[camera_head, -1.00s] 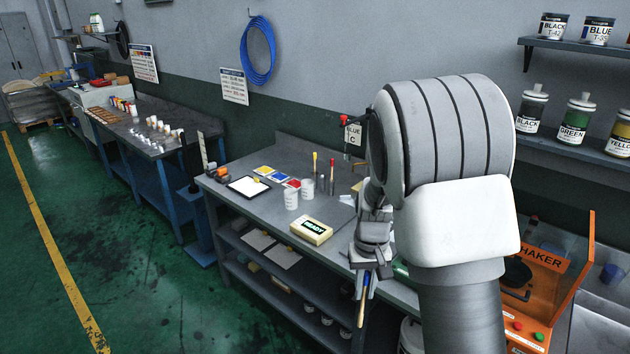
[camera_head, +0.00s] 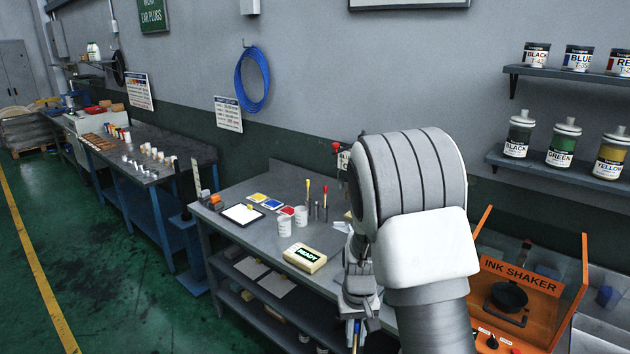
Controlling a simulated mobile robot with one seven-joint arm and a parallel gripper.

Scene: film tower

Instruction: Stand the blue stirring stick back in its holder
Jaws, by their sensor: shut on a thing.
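The stick's lower end is cut off by the bottom of the picture. Farther back on the bench, slim metal tubes (camera_head: 317,211) stand in a small group, with a yellow-topped stick (camera_head: 308,188) and a red-topped stick (camera_head: 326,190) upright there. The gripper is well in front and to the right of them. I cannot tell which tube is empty.
Two white cups (camera_head: 285,226) stand left of the tubes. A "READY" block (camera_head: 304,257) lies at the bench's front. A dark-framed white sheet (camera_head: 243,214) and colour cards (camera_head: 272,204) lie farther left. An orange ink shaker (camera_head: 520,275) stands right of my arm, which hides the bench's right part.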

